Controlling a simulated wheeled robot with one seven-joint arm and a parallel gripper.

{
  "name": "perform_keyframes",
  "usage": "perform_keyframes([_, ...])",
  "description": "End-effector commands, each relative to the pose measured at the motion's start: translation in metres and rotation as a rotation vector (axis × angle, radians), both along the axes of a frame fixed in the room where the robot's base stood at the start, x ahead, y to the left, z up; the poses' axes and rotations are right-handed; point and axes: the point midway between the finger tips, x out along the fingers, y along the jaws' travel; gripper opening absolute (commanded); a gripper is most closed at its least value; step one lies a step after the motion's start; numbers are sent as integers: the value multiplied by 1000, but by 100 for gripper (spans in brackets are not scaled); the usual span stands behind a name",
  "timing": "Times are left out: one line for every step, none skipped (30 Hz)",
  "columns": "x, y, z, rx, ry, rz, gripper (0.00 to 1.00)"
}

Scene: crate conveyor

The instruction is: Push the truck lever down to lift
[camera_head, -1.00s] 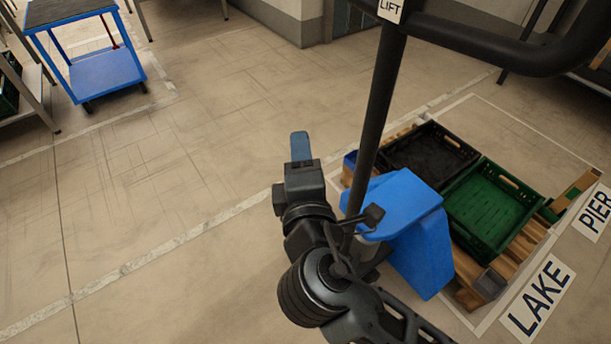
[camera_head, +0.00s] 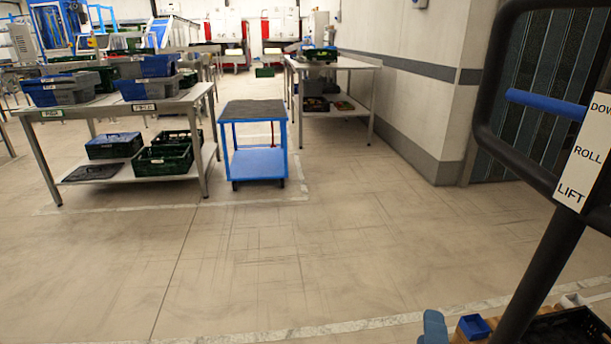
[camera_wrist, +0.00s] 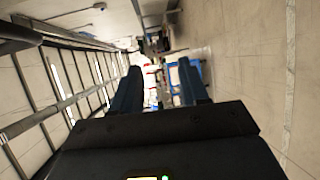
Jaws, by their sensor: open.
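The truck's black handle loop (camera_head: 484,100) stands at the right edge of the head view, on a black upright pole (camera_head: 545,265). A blue lever bar (camera_head: 545,104) lies across the inside of the loop. A white plate (camera_head: 585,155) on the handle reads DOW (cut off), ROLL and LIFT from top to bottom. My gripper shows in the head view only as a blue fingertip (camera_head: 434,328) at the bottom edge, left of the pole and well below the lever. In the wrist view my gripper (camera_wrist: 159,90) has its two blue fingers apart with nothing between them.
Part of a black crate (camera_head: 572,322) and a small blue box (camera_head: 473,326) show behind the pole. A blue cart (camera_head: 256,165) stands between a left table with crates (camera_head: 130,102) and a right table (camera_head: 335,62). A wall corner (camera_head: 440,110) stands beyond. The middle floor is clear.

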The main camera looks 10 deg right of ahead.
Motion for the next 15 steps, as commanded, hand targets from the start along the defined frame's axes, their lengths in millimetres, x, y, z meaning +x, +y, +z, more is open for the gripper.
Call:
perform_keyframes([-8, -3, -3, 23, 14, 16, 44])
perform_keyframes([-14, -4, -6, 45, 21, 31, 44])
perform_keyframes([-22, -5, -10, 82, 32, 54, 44])
perform_keyframes([-30, -6, -13, 115, 42, 72, 44])
perform_keyframes([-39, -6, -17, 153, 50, 92, 44])
perform_keyframes([-52, -7, -20, 208, 61, 116, 44])
perform_keyframes([-62, -7, -23, 252, 68, 133, 44])
perform_keyframes([-72, -6, -25, 300, 75, 149, 44])
perform_keyframes([-86, -5, -25, 362, 80, 168, 44])
perform_keyframes([-97, -5, -26, 411, 83, 179, 44])
perform_keyframes([-107, -4, -25, 461, 86, 189, 44])
perform_keyframes([-122, -2, -24, 528, 87, 200, 44])
perform_keyframes([-133, -1, -22, 580, 86, 205, 44])
perform_keyframes([-143, 0, -18, 631, 85, 211, 44])
perform_keyframes([-157, 2, -13, 704, 79, 212, 44])
